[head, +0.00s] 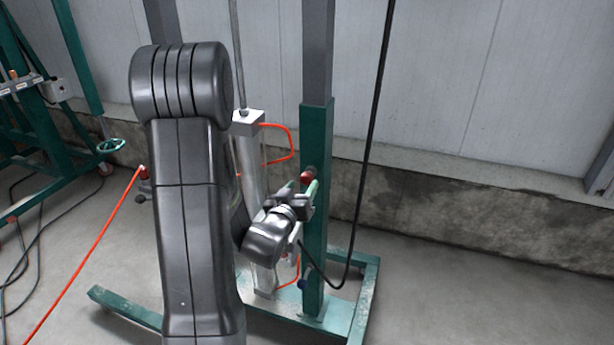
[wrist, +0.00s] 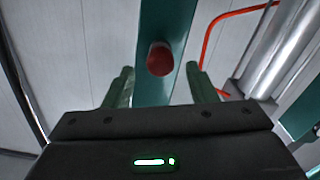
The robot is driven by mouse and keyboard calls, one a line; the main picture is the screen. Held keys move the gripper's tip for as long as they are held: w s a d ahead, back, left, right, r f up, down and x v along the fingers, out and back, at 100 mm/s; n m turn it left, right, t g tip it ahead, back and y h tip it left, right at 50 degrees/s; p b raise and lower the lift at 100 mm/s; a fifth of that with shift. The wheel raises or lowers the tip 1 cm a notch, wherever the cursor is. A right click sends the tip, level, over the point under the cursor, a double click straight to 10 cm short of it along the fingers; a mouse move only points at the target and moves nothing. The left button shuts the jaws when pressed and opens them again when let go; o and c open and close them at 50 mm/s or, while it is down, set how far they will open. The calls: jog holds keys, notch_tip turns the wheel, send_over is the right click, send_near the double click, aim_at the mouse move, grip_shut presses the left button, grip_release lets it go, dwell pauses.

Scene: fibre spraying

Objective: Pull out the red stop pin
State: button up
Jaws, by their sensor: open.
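The red stop pin (head: 307,175) sticks out of the side of the green upright post (head: 316,230) in the head view. In the wrist view the red pin (wrist: 160,60) shows end-on as a round knob on the green post (wrist: 166,25). My gripper (wrist: 160,85) is open, with one green finger on each side of the pin's line. The pin appears just beyond the fingertips, between them, and I see no contact. In the head view my gripper (head: 305,189) is close to the pin, partly hidden by my own wrist.
A silver cylinder (head: 250,180) with a red hose (head: 292,145) stands left of the post. A black cable (head: 372,130) hangs to the right. The green base frame (head: 340,318) lies on the floor. Another green stand (head: 50,120) is at the left. The right floor is clear.

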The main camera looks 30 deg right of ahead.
aim_at(304, 182)
jog(key=shift+x, duration=2.35)
grip_shut()
jog(key=shift+s+a+f, duration=0.1)
jog(key=shift+s+a, duration=0.15)
jog(key=shift+a, duration=0.05)
jog(key=b+v, duration=0.2)
jog(key=v, duration=0.2)
jog(key=shift+c, duration=2)
grip_release()
jog(key=o, duration=0.4)
jog(key=shift+a, duration=0.1)
